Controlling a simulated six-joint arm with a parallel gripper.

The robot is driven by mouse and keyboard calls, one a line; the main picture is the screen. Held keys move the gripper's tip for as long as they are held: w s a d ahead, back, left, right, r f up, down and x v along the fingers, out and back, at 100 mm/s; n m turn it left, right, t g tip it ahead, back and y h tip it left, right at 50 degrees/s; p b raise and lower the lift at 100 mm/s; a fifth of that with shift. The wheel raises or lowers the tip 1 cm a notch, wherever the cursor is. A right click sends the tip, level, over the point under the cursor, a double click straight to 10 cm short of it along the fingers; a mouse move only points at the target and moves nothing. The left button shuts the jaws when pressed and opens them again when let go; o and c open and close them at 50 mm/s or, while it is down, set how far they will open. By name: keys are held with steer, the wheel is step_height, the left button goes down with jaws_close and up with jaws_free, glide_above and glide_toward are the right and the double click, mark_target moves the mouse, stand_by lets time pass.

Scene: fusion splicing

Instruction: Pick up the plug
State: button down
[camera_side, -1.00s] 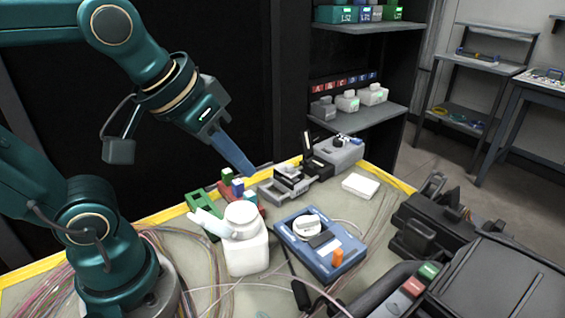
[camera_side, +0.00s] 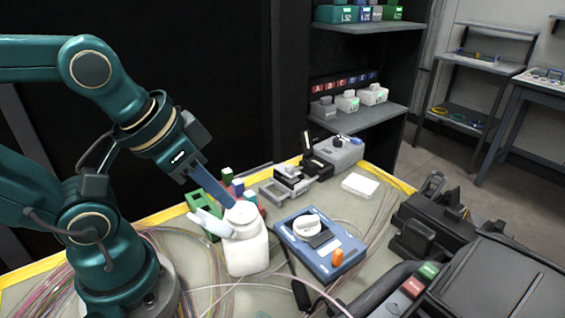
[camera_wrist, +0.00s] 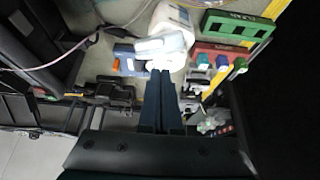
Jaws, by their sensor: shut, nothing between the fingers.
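Several small capped plugs stand at a red holder (camera_wrist: 222,47): one blue (camera_wrist: 203,61), one darker blue (camera_wrist: 222,61) and one green (camera_wrist: 239,64) in the wrist view. In the side view the green-capped one (camera_side: 227,174) and a blue one (camera_side: 238,186) show behind the bottle; the holder is partly hidden. I cannot tell which one is the task's plug. My gripper (camera_side: 231,206) is shut and empty, its fingers pointing down toward the white bottle's top. In the wrist view the fingertips (camera_wrist: 161,73) lie left of the plugs, apart from them.
A white bottle (camera_side: 247,252) stands in front of the plugs, with a pale nozzle-like piece beside it. A green holder (camera_side: 199,204) is behind left. A blue device (camera_side: 322,254) lies right, before a grey splicing fixture (camera_side: 291,181). Loose fibres cross the table.

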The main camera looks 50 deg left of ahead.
steer(key=c, duration=0.6)
jaws_free()
